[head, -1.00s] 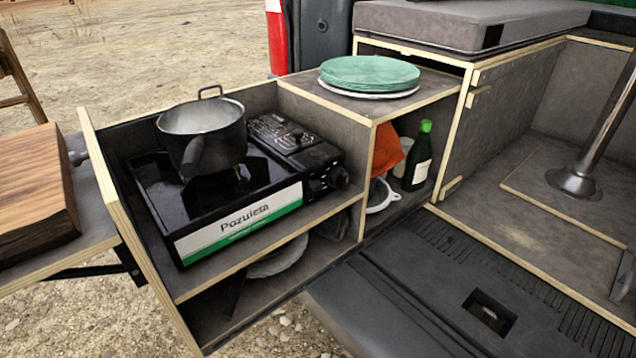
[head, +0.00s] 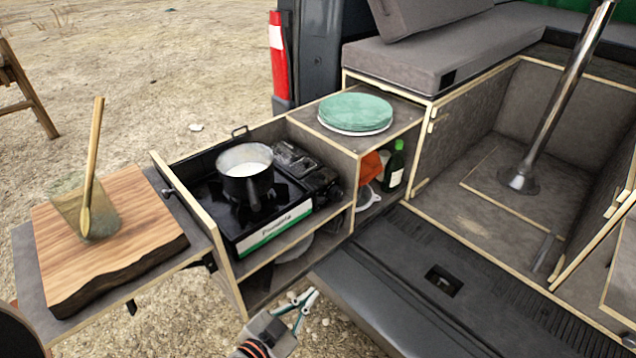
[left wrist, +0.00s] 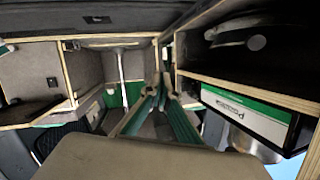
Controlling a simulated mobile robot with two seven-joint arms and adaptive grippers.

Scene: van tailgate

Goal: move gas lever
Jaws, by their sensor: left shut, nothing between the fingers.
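The camping gas stove (head: 270,231) sits in the pulled-out wooden box, its labelled front facing me. Its dark control panel (head: 291,157) is on the right side, with a dark knob (head: 335,191) at the near right corner. The gas lever itself is too small to tell apart. A dark pot (head: 247,173) with white contents stands on the burner, its handle towards me. My left gripper (head: 307,299) is shut and empty, below and in front of the box, apart from the stove. In the left wrist view its fingers (left wrist: 165,112) point towards the van interior; the stove label (left wrist: 245,118) is at right.
A chopping board (head: 120,240) with a glass (head: 97,218) and wooden spoon (head: 92,150) lies on the left shelf. Plates (head: 356,112) and a green bottle (head: 393,167) are right of the stove. The shelf edge (head: 290,250) lies between gripper and stove.

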